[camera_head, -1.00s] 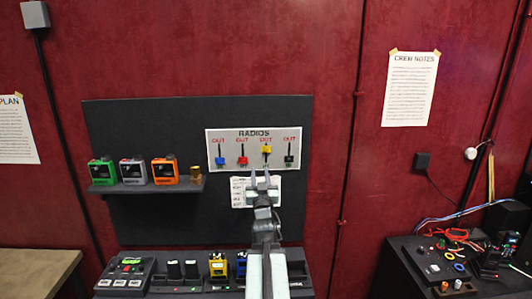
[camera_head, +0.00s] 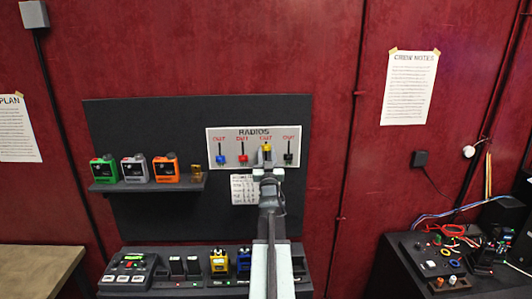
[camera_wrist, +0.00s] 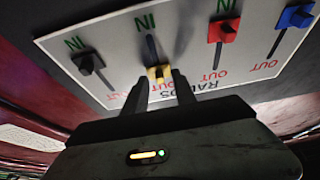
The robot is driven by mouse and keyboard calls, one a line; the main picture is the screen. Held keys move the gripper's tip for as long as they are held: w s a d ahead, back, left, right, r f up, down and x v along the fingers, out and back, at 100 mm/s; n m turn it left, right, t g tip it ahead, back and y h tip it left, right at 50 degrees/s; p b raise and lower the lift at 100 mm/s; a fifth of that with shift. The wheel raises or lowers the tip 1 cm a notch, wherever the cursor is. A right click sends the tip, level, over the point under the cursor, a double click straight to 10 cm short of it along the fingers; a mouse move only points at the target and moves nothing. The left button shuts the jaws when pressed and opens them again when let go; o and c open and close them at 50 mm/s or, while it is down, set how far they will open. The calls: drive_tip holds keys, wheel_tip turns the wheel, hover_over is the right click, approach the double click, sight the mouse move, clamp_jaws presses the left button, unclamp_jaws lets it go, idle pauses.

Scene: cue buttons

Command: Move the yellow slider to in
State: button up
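The yellow slider (camera_head: 266,149) is at the upper end of its slot on the white RADIOS panel (camera_head: 215,134), just under a red OUT label. In the wrist view, where the panel appears upside down, the yellow slider (camera_wrist: 159,73) is at the OUT end and its empty slot runs towards the green IN label. My gripper (camera_head: 268,171) is at the panel's lower edge, below the yellow slider. In the wrist view my gripper's fingers (camera_wrist: 160,82) are apart, one on each side of the yellow slider. Whether they touch it I cannot tell.
Blue (camera_head: 220,160), red (camera_head: 243,160) and black (camera_head: 289,158) sliders are at the lower, IN ends of their slots. A shelf (camera_head: 150,187) with green, grey and orange devices is at left. A lower shelf holds radios. My arm partly covers a white note (camera_head: 243,190).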

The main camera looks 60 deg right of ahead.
clamp_jaws()
idle(1.3)
